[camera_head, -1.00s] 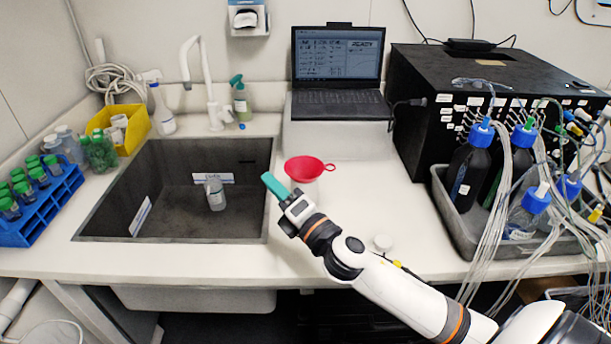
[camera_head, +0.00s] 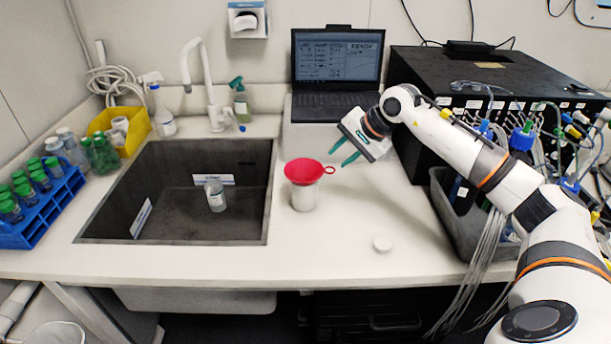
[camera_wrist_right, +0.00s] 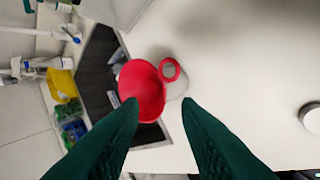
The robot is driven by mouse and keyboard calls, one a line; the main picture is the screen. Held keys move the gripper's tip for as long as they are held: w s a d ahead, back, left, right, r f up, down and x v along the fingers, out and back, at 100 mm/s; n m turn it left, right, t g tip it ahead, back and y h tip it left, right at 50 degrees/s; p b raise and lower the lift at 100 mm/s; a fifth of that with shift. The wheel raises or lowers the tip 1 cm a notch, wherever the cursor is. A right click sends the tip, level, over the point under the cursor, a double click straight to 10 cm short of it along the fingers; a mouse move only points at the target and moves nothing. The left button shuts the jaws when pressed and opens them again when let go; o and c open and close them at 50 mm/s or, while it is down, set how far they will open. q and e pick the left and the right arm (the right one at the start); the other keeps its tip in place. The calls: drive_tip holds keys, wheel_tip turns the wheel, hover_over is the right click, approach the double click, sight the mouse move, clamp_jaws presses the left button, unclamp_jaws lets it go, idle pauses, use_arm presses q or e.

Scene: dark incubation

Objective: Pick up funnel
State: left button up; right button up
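A red funnel (camera_head: 304,172) with a ring handle on its right side sits in the mouth of a white bottle (camera_head: 304,198) on the counter, just right of the sink. My right gripper (camera_head: 338,160) is open and empty, up and to the right of the funnel, with its green fingers pointing down-left towards the ring. In the right wrist view the funnel (camera_wrist_right: 141,92) and its ring show ahead, beyond the spread fingertips and not touched by them. The funnel's spout is hidden inside the bottle. My left gripper is not in view.
A white cap (camera_head: 382,244) lies on the counter in front. The sink (camera_head: 180,228) is left, holding a small bottle (camera_head: 214,196). A laptop (camera_head: 336,75) stands behind. A grey tray (camera_head: 446,212) with bottles and tubing is right. Counter between funnel and tray is clear.

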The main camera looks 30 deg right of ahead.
sight(321, 175)
drive_tip(key=p+x, duration=0.1)
drive_tip(key=x, duration=0.2)
drive_tip(key=p+x, duration=0.1)
drive_tip(key=x, duration=0.2)
drive_tip(key=p+x, duration=0.1)
drive_tip(key=x, duration=0.2)
drive_tip(key=shift+s+a+f+p, duration=0.3)
drive_tip(key=shift+a+p, duration=0.05)
drive_tip(key=shift+p, duration=0.05)
clamp_jaws()
